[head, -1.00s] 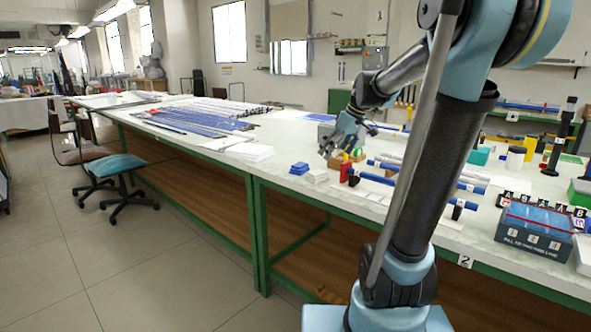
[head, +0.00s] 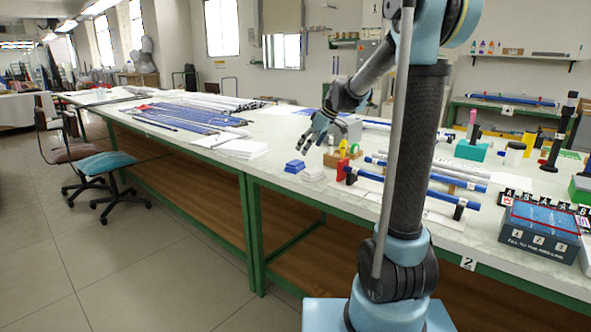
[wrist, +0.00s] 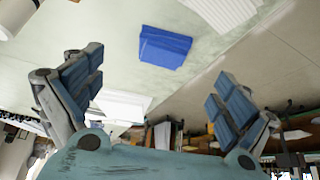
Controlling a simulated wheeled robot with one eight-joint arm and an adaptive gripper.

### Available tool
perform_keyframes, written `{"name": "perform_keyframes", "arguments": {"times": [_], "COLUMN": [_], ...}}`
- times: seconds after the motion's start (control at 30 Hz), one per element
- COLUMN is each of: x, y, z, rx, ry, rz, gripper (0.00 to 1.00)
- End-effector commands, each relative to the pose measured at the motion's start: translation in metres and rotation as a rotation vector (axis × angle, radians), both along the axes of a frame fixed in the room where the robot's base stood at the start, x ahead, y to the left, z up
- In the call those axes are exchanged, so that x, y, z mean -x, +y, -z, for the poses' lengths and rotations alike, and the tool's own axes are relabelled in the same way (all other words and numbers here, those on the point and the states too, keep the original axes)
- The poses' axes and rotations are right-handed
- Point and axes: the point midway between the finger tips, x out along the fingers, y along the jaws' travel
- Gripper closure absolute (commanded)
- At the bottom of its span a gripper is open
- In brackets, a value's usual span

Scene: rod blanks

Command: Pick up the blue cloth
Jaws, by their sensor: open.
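The blue cloth (head: 294,167) is a small folded stack lying on the white bench top near its front edge. In the wrist view the blue cloth (wrist: 165,47) lies flat on the pale surface, beyond and between the finger tips. My gripper (head: 314,140) is above the bench, up and slightly right of the cloth in the head view. In the wrist view my gripper (wrist: 155,90) has its two blue-padded fingers spread wide with nothing between them. The cloth is not touched.
A folded white cloth (head: 313,174) lies just right of the blue one. White paper sheets (head: 240,148) lie to the left. The bench's front edge is close by.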

Motion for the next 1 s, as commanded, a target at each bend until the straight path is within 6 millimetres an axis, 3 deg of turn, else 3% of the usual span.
{"name": "perform_keyframes", "arguments": {"times": [0.2,0.57,0.83,1.0], "x": [-0.007,-0.011,-0.017,-0.019], "y": [0.017,0.027,0.046,0.049], "z": [0.029,0.045,0.074,0.081], "rx": [-0.001,0.0,0.0,0.0], "ry": [-0.001,0.0,0.0,0.0], "rz": [-0.001,-0.001,-0.001,0.0], "gripper": [0.04,0.04,0.04,0.04]}}
